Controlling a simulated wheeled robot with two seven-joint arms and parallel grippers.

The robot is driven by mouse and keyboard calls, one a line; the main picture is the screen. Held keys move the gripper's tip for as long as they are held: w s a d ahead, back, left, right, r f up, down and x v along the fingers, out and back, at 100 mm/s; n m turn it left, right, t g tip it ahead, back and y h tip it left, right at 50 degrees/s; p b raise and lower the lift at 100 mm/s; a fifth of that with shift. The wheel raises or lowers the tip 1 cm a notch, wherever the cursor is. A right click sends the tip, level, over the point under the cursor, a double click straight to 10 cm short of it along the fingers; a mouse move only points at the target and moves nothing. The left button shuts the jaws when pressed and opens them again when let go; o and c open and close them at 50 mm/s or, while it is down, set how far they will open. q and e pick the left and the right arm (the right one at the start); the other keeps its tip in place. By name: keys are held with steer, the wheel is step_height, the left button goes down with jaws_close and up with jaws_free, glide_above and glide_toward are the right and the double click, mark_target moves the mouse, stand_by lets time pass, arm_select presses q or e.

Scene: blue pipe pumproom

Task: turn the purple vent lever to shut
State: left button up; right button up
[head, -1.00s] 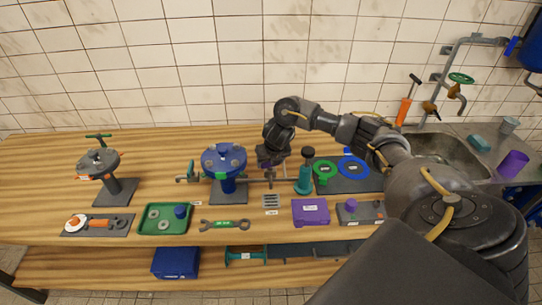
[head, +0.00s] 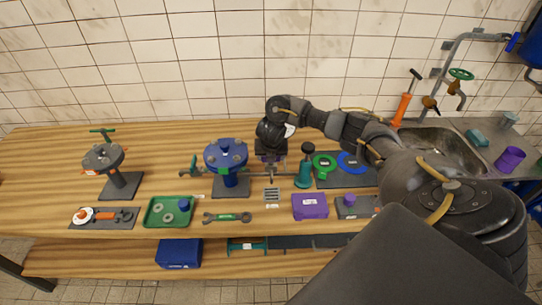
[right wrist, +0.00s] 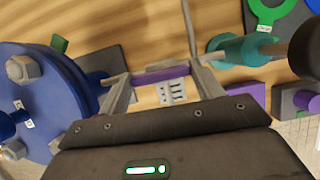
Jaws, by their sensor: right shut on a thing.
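The purple vent lever (right wrist: 160,75) shows in the right wrist view as a short purple bar between my fingertips. My right gripper (right wrist: 158,80) is shut on it, with one finger at each end of the bar. In the head view my right gripper (head: 270,161) is at the pipe between the blue flanged vessel (head: 226,157) and the teal bottle-shaped part (head: 304,168). My wrist hides much of the lever there, so its exact angle is hard to tell. My left gripper is not in view.
A grey slotted drain (head: 272,195) lies in front of the pipe. A purple box (head: 310,206), a wrench (head: 228,217) and a green tray (head: 168,211) lie along the bench front. A mat with green and blue rings (head: 340,180) is to the right.

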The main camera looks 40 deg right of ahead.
steer(key=o, duration=1)
steer(key=shift+s+a+r, duration=0.1)
steer(key=shift+a+r, duration=0.1)
steer(key=shift+r, duration=0.3)
steer(key=shift+v, duration=4.8)
